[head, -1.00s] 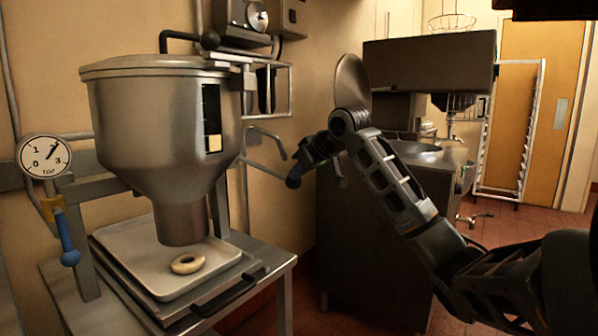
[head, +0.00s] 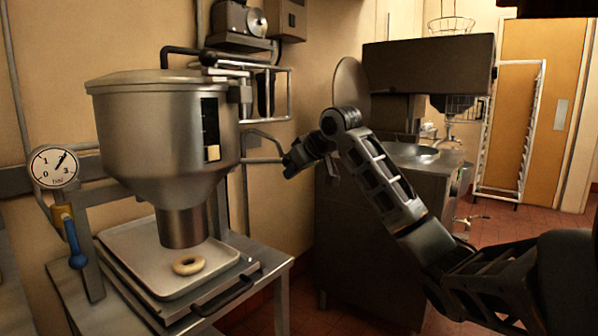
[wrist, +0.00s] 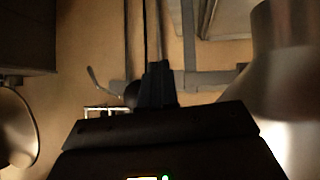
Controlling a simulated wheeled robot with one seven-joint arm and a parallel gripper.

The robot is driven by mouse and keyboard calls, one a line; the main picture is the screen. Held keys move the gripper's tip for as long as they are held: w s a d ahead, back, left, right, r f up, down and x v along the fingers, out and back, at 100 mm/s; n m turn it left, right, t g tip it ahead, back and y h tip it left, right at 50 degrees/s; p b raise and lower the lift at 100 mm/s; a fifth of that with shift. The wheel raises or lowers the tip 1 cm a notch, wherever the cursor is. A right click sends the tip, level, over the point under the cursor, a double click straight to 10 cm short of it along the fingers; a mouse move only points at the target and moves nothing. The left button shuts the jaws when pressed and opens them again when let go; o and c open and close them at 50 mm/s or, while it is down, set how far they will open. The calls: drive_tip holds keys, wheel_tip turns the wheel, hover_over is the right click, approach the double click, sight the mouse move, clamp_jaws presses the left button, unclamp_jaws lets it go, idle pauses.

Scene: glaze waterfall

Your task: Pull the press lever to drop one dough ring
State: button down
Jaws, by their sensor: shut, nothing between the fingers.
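The steel dough press (head: 165,125) stands at the left, its nozzle pointing down over a tray (head: 125,240). One pale dough ring (head: 188,265) lies on the tray beneath the nozzle. A bent metal lever rod (head: 262,160) sticks out from the press's right side. Its outer end is hidden at my gripper (head: 289,165). My gripper is shut and empty beside that end; I cannot tell whether they touch. In the wrist view the closed fingers (wrist: 159,85) point at the wall, with a dark round knob (wrist: 132,93) just left of them.
A pressure gauge (head: 54,166) and blue-handled valve (head: 75,250) are at the far left. A steel cabinet (head: 345,245) with a dark hood (head: 430,65) stands behind my arm. A white rack (head: 535,130) is at the right. Tiled floor is open there.

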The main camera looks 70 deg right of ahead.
drive_tip(key=v, duration=1.1)
drive_tip(key=shift+w+r+p, duration=0.25)
drive_tip(key=shift+r+p, duration=0.05)
drive_tip(key=shift+r, duration=0.15)
